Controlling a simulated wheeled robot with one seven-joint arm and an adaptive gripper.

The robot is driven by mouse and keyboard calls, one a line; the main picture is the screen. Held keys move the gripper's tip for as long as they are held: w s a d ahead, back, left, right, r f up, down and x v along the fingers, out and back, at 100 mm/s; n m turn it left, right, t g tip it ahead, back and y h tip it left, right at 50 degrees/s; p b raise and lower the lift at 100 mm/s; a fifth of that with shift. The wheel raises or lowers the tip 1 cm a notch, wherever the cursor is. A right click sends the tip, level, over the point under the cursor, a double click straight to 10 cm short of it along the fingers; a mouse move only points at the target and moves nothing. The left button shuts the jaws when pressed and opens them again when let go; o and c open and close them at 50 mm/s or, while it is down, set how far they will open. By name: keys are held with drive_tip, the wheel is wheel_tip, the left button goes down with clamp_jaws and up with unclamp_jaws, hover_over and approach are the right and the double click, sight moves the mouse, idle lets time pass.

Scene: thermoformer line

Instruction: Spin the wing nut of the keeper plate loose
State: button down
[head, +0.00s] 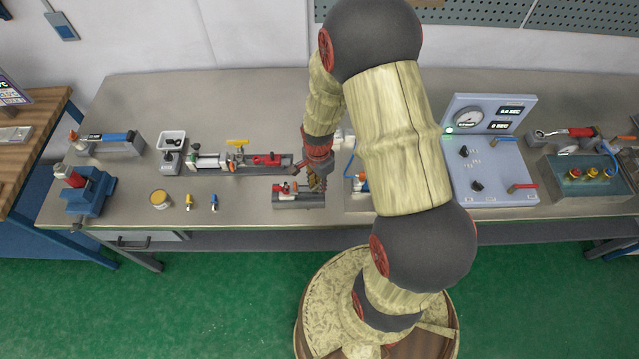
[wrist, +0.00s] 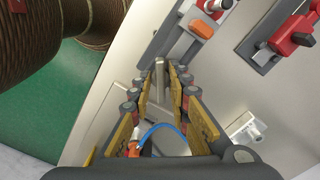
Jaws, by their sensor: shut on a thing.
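My gripper (head: 317,180) reaches down at the right end of a small dark-based fixture (head: 290,198) near the bench's front edge. In the wrist view my gripper (wrist: 160,70) has its fingertips close together on a narrow pale grey metal piece (wrist: 160,80), which looks like the wing nut. The fingers hide most of it, so its wings and the keeper plate under it cannot be made out clearly. The fixture also shows in the wrist view (wrist: 188,45), with an orange block (wrist: 201,28) and a red part beside the fingers.
A longer fixture with a red clamp (head: 266,160) and a yellow handle (head: 237,143) stands behind, to the left. A gauge panel (head: 490,170) stands to the right. A yellow-topped tin (head: 159,198) and small yellow and blue pieces lie left. Bare bench lies around them.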

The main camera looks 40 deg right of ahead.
drive_tip(key=n, duration=0.4)
drive_tip(key=shift+w+r, duration=0.1)
drive_tip(key=shift+w, duration=0.1)
drive_tip(key=shift+n, duration=0.3)
drive_tip(key=n, duration=0.3)
drive_tip(key=shift+d, duration=0.1)
drive_tip(key=shift+n, duration=0.9)
drive_tip(key=n, duration=0.4)
drive_tip(key=shift+w+n, duration=0.1)
drive_tip(key=shift+n, duration=0.3)
